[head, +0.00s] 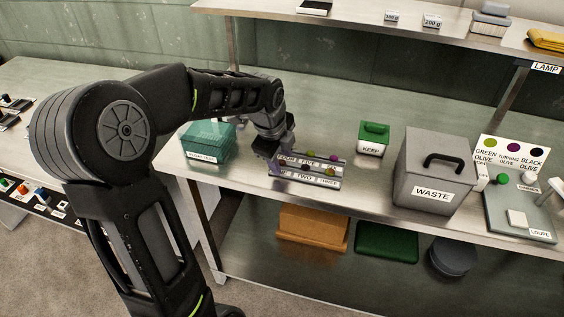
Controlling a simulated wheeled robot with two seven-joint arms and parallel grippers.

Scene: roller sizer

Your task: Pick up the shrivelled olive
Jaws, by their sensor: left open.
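A grey roller tray (318,184) lies on the steel bench with labels such as FOUR, FIVE, TWO and THREE. Small olives sit in it: a green one (310,153) and a purple one (334,157) at the back, and another small one (331,171) in the front row at the right. They are too small to tell which is shrivelled. My left gripper (276,168) is open at the tray's left end, low over it, and hides that part, so anything between its fingers is hard to see. My right gripper is not in view.
A teal container (207,145) stands left of the tray. A green KEEP box (374,139) and a grey WASTE bin (432,178) stand to the right. An olive colour card (512,159) and the LOUPE stand (515,221) are farther right. A shelf (350,27) overhangs the back.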

